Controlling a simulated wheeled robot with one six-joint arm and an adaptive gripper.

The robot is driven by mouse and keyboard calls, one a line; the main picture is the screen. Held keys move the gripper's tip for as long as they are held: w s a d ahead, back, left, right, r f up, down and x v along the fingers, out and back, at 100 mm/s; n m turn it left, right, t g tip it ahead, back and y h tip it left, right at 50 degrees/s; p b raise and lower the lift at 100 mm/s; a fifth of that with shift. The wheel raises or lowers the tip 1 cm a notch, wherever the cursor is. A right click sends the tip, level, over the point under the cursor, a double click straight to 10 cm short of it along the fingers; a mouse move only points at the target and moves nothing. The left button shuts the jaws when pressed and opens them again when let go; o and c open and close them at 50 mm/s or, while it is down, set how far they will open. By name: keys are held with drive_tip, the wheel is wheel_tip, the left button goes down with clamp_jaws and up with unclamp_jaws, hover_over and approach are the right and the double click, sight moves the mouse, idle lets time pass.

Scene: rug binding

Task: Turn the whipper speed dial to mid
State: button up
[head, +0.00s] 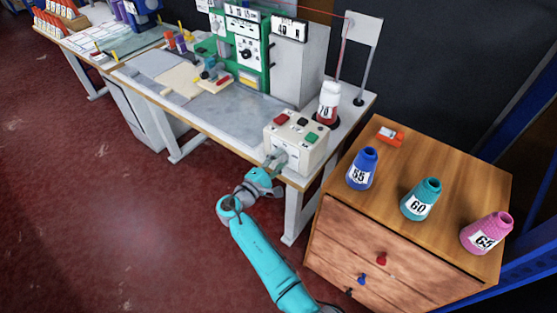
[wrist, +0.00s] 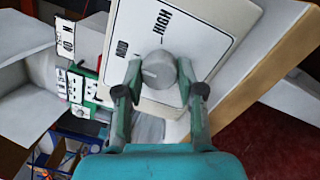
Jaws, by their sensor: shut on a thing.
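The whipper speed dial (wrist: 162,65) is a round grey knob on the pale face of a control box (head: 308,153). My gripper (wrist: 159,72) is shut on the dial, with one green finger on each side of it. In the wrist view, HIGH is printed above the dial and what looks like MID is to its upper left. A light pointer mark on the knob points roughly left, below the MID label. Any other label is hidden behind my fingers. In the head view, my gripper (head: 277,160) reaches the box's front face and hides the dial.
Red, black and green buttons top the control box. A white and red cone marked 70 (head: 328,104) stands behind it on the workbench (head: 220,115). A wooden drawer cabinet (head: 375,240) at right holds blue, teal and pink cones. Red floor at left is clear.

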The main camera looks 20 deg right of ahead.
idle(0.4)
drive_tip(key=o, duration=1.1)
drive_tip(key=shift+o, duration=0.2)
drive_tip(key=shift+a, duration=0.1)
drive_tip(key=v, duration=1.2)
